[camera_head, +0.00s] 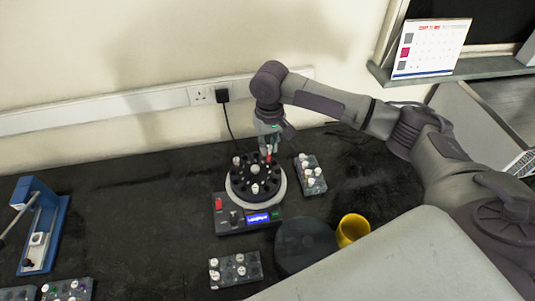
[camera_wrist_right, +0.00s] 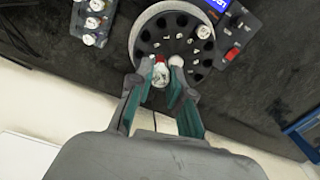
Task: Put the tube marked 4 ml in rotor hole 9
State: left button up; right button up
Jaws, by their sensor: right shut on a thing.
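My right gripper (camera_head: 268,148) is above the far rim of the black rotor (camera_head: 241,186) on the centrifuge. It is shut on a small tube with red on it (camera_head: 268,157); in the right wrist view the tube (camera_wrist_right: 160,74) is between the fingertips, showing red and white. I cannot read its marking, nor tell whether its lower end is in a hole. Another white top (camera_wrist_right: 203,30) shows across the rotor. The hole numbers are too small to read. My left gripper is not in view.
Tube racks stand right of the centrifuge (camera_head: 316,184), in front of it (camera_head: 248,277) and at front left (camera_head: 65,292). A dark round lid (camera_head: 305,245) and a yellow cup (camera_head: 352,230) lie front right. A blue device (camera_head: 45,225) stands left. The table between is clear.

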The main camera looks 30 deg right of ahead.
pick_arm(q)
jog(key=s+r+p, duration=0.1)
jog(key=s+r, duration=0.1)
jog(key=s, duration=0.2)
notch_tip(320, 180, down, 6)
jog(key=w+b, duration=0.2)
jog(key=b, duration=0.3)
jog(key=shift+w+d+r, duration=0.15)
pick_arm(e)
jog(key=w+d+f, duration=0.2)
jog(key=d+f, duration=0.1)
jog(key=f, duration=0.3)
jog(key=shift+w+d, duration=0.15)
jog(key=shift+w, duration=0.25)
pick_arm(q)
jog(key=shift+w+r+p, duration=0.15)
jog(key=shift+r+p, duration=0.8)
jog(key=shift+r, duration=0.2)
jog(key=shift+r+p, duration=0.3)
pick_arm(e)
jog(key=shift+f, duration=0.4)
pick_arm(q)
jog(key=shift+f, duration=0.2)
pick_arm(e)
jog(key=shift+f, duration=0.55)
